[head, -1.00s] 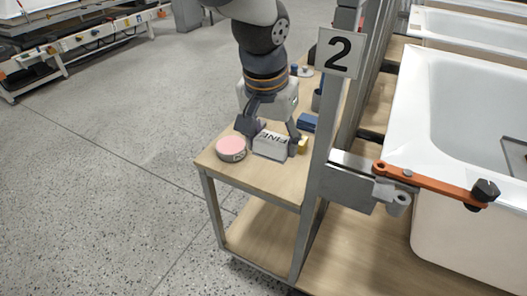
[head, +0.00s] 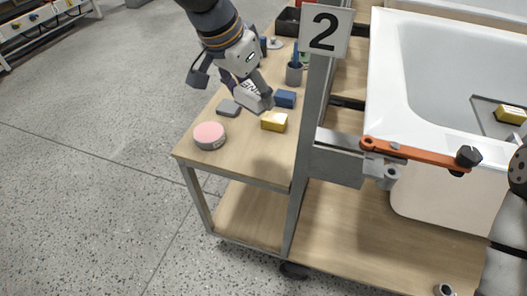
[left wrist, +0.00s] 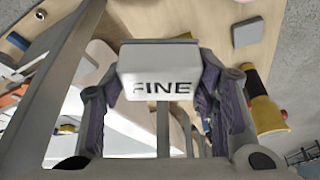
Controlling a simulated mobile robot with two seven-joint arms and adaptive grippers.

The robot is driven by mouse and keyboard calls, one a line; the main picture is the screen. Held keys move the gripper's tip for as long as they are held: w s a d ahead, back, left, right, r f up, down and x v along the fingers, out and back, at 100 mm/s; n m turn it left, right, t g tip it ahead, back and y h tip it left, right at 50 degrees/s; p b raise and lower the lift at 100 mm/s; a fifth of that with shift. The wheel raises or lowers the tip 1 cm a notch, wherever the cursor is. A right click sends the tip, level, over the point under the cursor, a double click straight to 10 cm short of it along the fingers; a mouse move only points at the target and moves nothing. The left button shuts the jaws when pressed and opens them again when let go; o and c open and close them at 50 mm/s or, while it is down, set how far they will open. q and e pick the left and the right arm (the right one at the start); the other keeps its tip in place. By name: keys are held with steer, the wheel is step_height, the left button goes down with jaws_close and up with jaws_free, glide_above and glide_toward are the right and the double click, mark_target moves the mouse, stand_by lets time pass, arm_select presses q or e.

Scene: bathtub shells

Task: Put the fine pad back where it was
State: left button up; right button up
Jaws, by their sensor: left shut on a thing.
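The fine pad is a pale grey-white block (head: 257,100) with the word FINE on it. My left gripper (head: 236,88) is shut on it and holds it tilted, in front of the wooden trolley top (head: 235,155) in the head view. In the left wrist view the pad (left wrist: 160,72) sits between the two fingers, its lettering facing the camera. Part of the gripper's grip is hidden by the pad in the head view. My right gripper is not in view.
On the trolley top are a pink-topped round tin (head: 210,135), a dark grey pad (head: 229,108), a yellow block (head: 274,121), a blue block (head: 285,98) and a grey cup (head: 294,74). The post with sign 2 (head: 326,31) stands beside them. A white bathtub (head: 400,150) is right.

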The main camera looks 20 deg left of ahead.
mark_target(266, 153)
arm_select(q)
steer(key=w+f+m+b, duration=0.1)
steer(key=f, duration=0.5)
steer(key=w+f+m+h+b, duration=0.1)
steer(key=f, duration=0.5)
steer(key=f+m+g, duration=0.1)
steer(key=f+m, duration=0.1)
steer(key=f, duration=0.3)
steer(key=shift+w+d+f+b, duration=0.35)
steer(key=shift+w+f+b, duration=0.05)
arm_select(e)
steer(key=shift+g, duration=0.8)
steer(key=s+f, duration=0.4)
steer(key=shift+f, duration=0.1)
arm_select(q)
steer(key=shift+f, duration=0.15)
steer(key=o, duration=1.1)
